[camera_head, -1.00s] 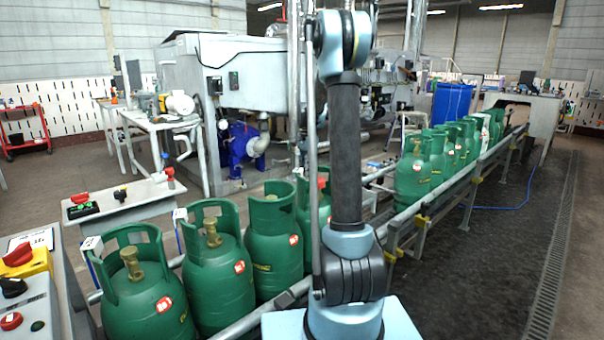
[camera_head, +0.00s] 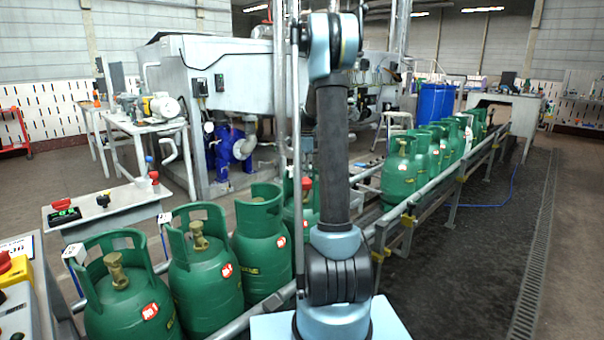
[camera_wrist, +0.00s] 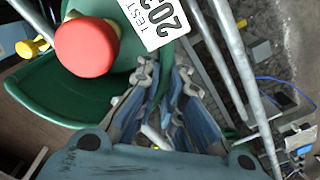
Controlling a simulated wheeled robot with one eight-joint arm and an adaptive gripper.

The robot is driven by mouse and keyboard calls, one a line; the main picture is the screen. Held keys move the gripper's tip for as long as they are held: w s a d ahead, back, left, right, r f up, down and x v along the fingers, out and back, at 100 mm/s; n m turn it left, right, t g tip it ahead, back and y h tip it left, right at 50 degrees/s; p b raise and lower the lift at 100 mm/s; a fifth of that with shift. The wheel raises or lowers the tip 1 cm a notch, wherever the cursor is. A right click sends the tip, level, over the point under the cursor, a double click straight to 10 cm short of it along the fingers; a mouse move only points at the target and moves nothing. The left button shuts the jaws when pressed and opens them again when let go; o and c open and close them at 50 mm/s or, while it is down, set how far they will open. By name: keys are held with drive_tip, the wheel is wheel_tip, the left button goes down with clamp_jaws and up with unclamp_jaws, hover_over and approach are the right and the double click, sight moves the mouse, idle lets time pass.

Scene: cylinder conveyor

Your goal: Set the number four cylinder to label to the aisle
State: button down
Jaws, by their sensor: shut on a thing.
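The green cylinder with a red valve cap (camera_head: 305,184), fourth from the near end of the row, is mostly hidden behind my arm in the head view; I take it for number four. The wrist view shows its green collar (camera_wrist: 50,98), its red cap (camera_wrist: 87,47) and a white tag (camera_wrist: 152,20) reading "TEST 20", cut off. My gripper (camera_wrist: 160,95) is shut on the collar's edge beside the cap. The gripper is hidden in the head view.
Three green cylinders (camera_head: 203,275) stand nearer, with small red-and-white labels facing right. More cylinders (camera_head: 398,178) stand farther along the railed conveyor (camera_head: 425,192). A control panel (camera_head: 18,300) is at the near left. The dark aisle floor (camera_head: 475,265) at right is clear.

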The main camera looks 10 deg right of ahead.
drive_tip(key=shift+s+d, duration=0.2)
drive_tip(key=shift+s, duration=0.1)
drive_tip(key=c, duration=1.7)
unclamp_jaws()
drive_tip(key=shift+w, duration=0.1)
wheel_tip(320, 180, up, 12)
drive_tip(key=shift+f, duration=0.1)
drive_tip(key=shift+a, duration=0.1)
